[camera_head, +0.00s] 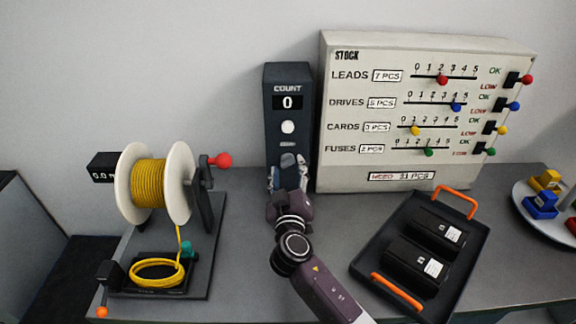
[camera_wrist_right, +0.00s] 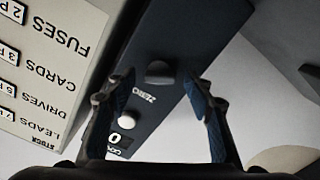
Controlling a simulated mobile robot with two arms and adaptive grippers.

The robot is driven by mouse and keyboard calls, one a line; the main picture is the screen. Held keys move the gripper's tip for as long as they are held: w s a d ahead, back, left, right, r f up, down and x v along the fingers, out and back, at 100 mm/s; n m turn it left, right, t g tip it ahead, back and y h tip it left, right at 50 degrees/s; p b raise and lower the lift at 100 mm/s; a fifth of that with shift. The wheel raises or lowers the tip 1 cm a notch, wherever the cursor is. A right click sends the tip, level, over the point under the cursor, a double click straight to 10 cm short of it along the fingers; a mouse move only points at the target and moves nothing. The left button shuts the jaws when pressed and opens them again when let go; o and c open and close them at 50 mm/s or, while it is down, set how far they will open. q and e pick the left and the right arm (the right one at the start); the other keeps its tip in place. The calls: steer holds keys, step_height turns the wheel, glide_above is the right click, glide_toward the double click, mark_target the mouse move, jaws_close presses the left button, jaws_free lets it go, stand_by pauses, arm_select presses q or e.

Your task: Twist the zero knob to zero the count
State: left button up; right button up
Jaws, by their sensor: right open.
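The dark count box (camera_head: 287,75) stands at the back middle, and its display (camera_head: 288,102) reads 0. A white round button (camera_head: 288,127) sits below the display. In the right wrist view the grey zero knob (camera_wrist_right: 160,71) shows beside its ZERO label, with the white button (camera_wrist_right: 127,118) further down the picture. My right gripper (camera_head: 288,172) is in front of the box's lower part. In the wrist view my right gripper (camera_wrist_right: 160,85) is open, its fingers on either side of the knob and apart from it. My left gripper is out of view.
A stock board (camera_head: 425,118) with sliders and coloured levers stands right of the box. A black tray (camera_head: 375,245) with orange handles holds two black packs. A yellow cable reel (camera_head: 160,188) stands at left. The grey bench (camera_head: 245,255) is bare between reel and arm.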

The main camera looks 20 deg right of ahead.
steer(key=shift+w+d, duration=0.1)
steer(key=shift+w, duration=0.15)
steer(key=shift+s, duration=0.1)
steer(key=c, duration=1.2)
steer(key=shift+o, duration=0.2)
